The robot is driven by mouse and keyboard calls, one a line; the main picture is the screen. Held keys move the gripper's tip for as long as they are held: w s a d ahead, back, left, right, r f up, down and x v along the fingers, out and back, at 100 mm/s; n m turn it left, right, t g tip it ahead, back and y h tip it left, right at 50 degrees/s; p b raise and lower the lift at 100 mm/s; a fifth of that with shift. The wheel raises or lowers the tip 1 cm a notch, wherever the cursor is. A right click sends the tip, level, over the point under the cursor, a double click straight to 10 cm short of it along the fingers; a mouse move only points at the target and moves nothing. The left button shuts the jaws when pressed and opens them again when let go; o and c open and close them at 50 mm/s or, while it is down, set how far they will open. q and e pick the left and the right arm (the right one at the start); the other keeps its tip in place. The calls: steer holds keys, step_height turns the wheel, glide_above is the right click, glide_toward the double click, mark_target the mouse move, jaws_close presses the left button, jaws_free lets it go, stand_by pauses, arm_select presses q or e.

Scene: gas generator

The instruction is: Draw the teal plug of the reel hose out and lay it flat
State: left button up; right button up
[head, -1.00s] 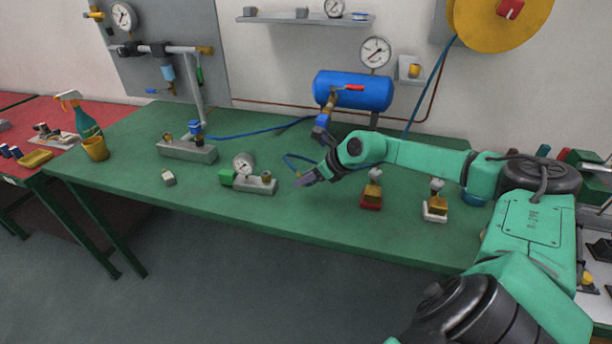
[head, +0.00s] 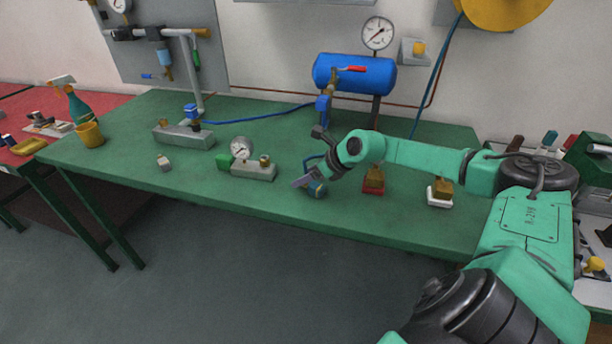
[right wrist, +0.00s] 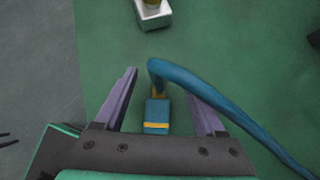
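The teal plug (right wrist: 157,112) has a yellow band and a brass end, and shows in the right wrist view between my right gripper's fingers (right wrist: 162,108). A gap shows on both sides, so the fingers are open around it and apart from it. In the head view the right gripper (head: 308,184) is low over the green bench, with the plug (head: 318,189) partly hidden by it. The blue-teal hose (right wrist: 215,100) bends from the plug's brass end to the right. I cannot tell what the plug's lower end rests in. My left gripper is out of view.
A grey block with gauge (head: 253,170) stands left of the gripper. A brass block on a red base (head: 373,183) and one on a white base (head: 440,194) stand right, under my arm. The blue tank (head: 354,74) is behind. The front edge is close.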

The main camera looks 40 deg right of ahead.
steer(key=b+v, duration=0.3)
steer(key=v, duration=1.1)
steer(key=shift+s, duration=0.2)
steer(key=shift+r, duration=0.1)
